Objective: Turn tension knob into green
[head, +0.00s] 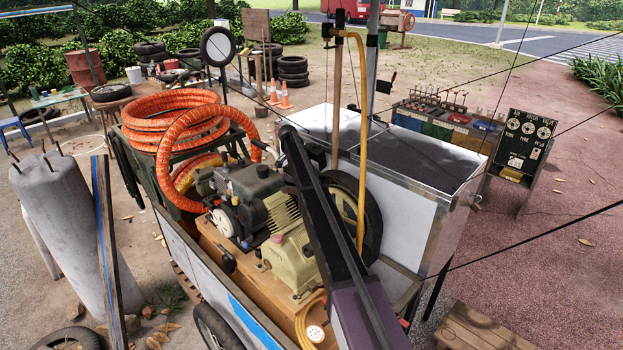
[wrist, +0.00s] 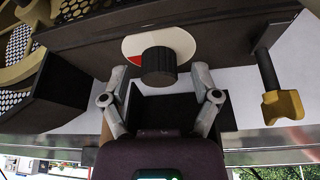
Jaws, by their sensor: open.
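In the wrist view a dark ribbed round knob (wrist: 158,66) stands out from a round dial plate (wrist: 178,38). The plate is pale, with a red patch at its lower left beside the knob; I see no green on the part that shows. My gripper (wrist: 159,74) is open, with one finger to the left of the knob and one to the right. Clear gaps show between the fingers and the knob, and nothing is held. In the head view my dark arm reaches over the compressor (head: 290,235); I cannot make out the knob or my fingertips there.
A yellow-ended lever (wrist: 283,105) hangs close to the right of my gripper. A dark box-like part (wrist: 62,82) and perforated panels lie to the left. In the head view an orange hose coil (head: 175,120) and a wheel are close to the arm.

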